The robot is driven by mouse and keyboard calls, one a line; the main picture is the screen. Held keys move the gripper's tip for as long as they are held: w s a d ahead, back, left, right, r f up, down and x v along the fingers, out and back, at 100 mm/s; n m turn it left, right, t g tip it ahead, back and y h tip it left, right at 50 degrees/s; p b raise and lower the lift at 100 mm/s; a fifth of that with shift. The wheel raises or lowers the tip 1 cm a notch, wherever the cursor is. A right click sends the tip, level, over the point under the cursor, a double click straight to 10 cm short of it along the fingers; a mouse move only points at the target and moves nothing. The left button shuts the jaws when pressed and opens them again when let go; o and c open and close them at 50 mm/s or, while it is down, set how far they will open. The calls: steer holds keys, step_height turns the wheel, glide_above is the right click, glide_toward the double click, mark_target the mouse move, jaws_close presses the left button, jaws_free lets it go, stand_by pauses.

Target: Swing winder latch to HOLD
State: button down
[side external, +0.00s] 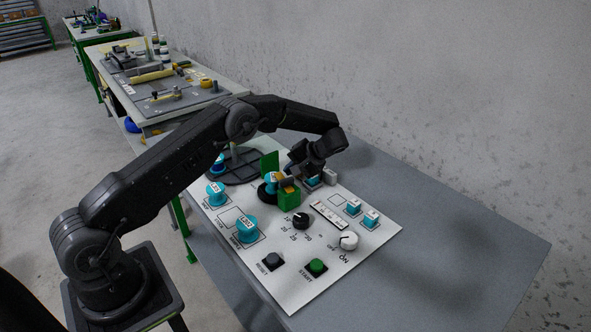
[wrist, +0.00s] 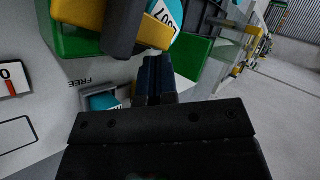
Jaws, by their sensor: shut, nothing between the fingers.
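The winder shows a green block (side external: 288,199) with a yellow piece (side external: 289,187) on top and a blue-and-white labelled spool (side external: 270,181) beside it. In the wrist view a dark grey upright bar (wrist: 122,28) stands in front of the yellow piece (wrist: 88,12) and green wall (wrist: 75,42). A FREE label (wrist: 80,83) is printed on the panel close to a grey frame with a teal part (wrist: 103,101). I cannot tell for sure which part is the latch; no HOLD label is readable. My gripper (side external: 313,174) is shut and empty, its tips (wrist: 154,66) close beside the bar and green block.
The white panel (side external: 290,290) carries a black dial (side external: 301,221), a white knob (side external: 348,240), a green START button (side external: 316,266) and a black RESET button (side external: 272,261). Teal spools (side external: 246,229) stand at its left. The grey table (side external: 450,240) is clear at right.

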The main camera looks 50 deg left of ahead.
steer(key=shift+s+a+n+g+h, duration=0.2)
steer(key=shift+a+n+g+h, duration=0.1)
steer(key=shift+n+g, duration=0.3)
steer(key=shift+s+a, duration=0.15)
steer(key=shift+s, duration=0.1)
steer(key=shift+s+a, duration=0.1)
steer(key=v, duration=0.7)
steer(key=shift+r, duration=0.2)
